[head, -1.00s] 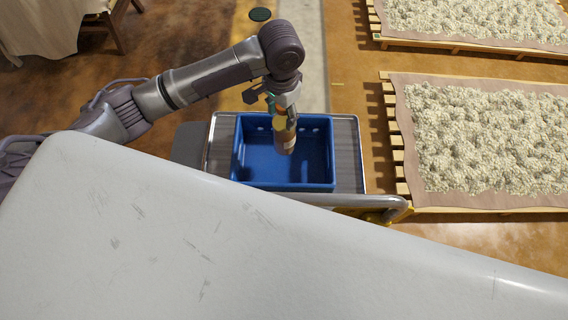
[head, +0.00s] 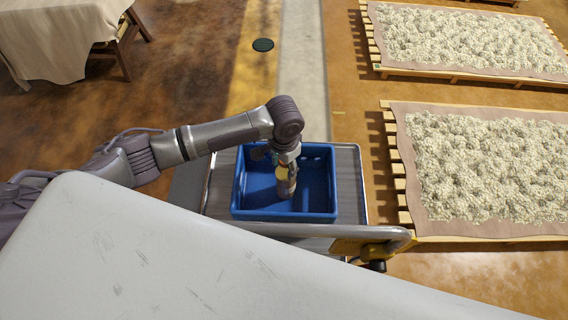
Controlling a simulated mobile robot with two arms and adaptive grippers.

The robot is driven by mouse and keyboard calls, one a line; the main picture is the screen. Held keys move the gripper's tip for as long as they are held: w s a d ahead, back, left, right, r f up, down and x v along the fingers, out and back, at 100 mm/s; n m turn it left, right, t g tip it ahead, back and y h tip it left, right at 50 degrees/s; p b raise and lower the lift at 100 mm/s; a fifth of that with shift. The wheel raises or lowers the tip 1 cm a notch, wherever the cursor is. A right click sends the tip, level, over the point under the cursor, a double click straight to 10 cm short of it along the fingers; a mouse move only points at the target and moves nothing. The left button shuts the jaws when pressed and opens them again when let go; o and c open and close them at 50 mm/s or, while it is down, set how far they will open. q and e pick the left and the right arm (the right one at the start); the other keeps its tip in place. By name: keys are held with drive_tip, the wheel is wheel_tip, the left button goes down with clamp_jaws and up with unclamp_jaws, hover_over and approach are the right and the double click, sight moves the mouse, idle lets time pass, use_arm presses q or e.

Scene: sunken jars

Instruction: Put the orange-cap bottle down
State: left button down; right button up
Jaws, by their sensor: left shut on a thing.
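My left gripper (head: 286,163) points down over the blue crate (head: 240,206) in the head view. It is shut on a bottle (head: 286,188) with a tan and brownish body. A yellow-orange patch (head: 282,173) shows near its top, just below the fingers, likely the cap. The bottle looks upright and is inside the crate's outline. I cannot tell whether its base touches the crate floor. The gripper partly hides the bottle's top. My right gripper is not in view.
The visible crate floor around the bottle looks clear. Wooden pallets with pale, lumpy material (head: 480,165) lie at right. A cloth-covered table (head: 55,40) stands at upper left.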

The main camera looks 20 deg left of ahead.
use_arm(q)
drive_tip(key=shift+c, duration=2.2)
unclamp_jaws()
drive_tip(key=shift+f, duration=0.15)
wheel_tip(320, 180, up, 12)
drive_tip(key=shift+r+p, duration=0.2)
drive_tip(key=shift+p, duration=0.1)
